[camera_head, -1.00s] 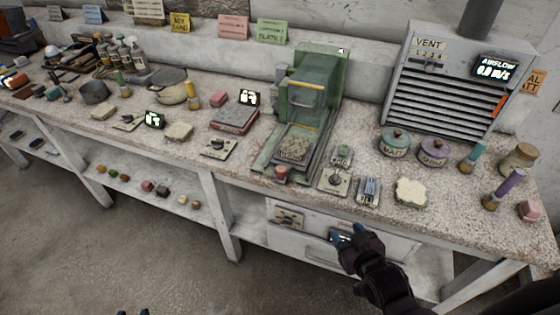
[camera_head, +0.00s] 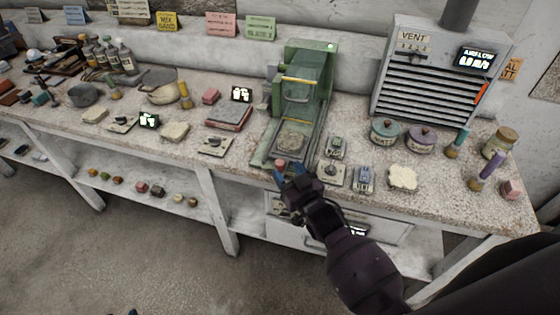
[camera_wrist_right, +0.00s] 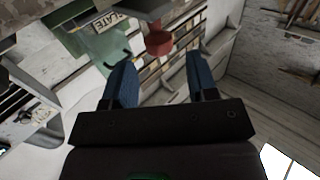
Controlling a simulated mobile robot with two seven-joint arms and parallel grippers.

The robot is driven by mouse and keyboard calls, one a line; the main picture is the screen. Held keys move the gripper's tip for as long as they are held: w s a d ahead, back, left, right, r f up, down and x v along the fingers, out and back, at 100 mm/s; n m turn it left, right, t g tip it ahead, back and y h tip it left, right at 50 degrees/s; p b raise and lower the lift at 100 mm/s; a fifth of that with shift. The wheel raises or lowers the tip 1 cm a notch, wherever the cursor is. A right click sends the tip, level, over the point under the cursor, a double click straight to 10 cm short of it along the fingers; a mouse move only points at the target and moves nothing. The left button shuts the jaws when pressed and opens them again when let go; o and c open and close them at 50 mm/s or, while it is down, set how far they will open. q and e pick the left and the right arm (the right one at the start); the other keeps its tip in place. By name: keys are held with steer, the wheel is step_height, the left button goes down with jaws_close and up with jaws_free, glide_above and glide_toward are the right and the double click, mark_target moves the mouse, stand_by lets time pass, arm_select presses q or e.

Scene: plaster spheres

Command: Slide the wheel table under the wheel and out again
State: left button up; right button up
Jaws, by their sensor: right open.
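The green grinder (camera_head: 307,85) stands on the bench with its hood over the back of its bed. The wheel itself is hidden inside the hood. The wheel table (camera_head: 291,143), a dark speckled plate, lies on the bed in front of the hood. A red knob (camera_head: 281,163) sits at the bed's front end. My right gripper (camera_head: 289,175) is open just in front of the knob. In the right wrist view the red knob (camera_wrist_right: 158,40) lies just beyond and between the two blue fingertips, with the gap empty. Only a dark tip, probably my left gripper (camera_head: 133,312), shows at the bottom edge.
Right of the bed are a small switch plate (camera_head: 333,174) and a blue-grey device (camera_head: 364,179). A scale (camera_head: 229,117) and another switch plate (camera_head: 215,146) stand to the left. A drawer front (camera_head: 385,229) is below the bench edge.

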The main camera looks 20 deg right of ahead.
mark_target(283, 165)
steer(key=shift+w+a, duration=0.25)
steer(key=shift+w, duration=0.9)
steer(key=shift+w+a, duration=0.2)
steer(key=shift+w, duration=0.95)
steer(key=shift+c, duration=0.2)
jaws_close()
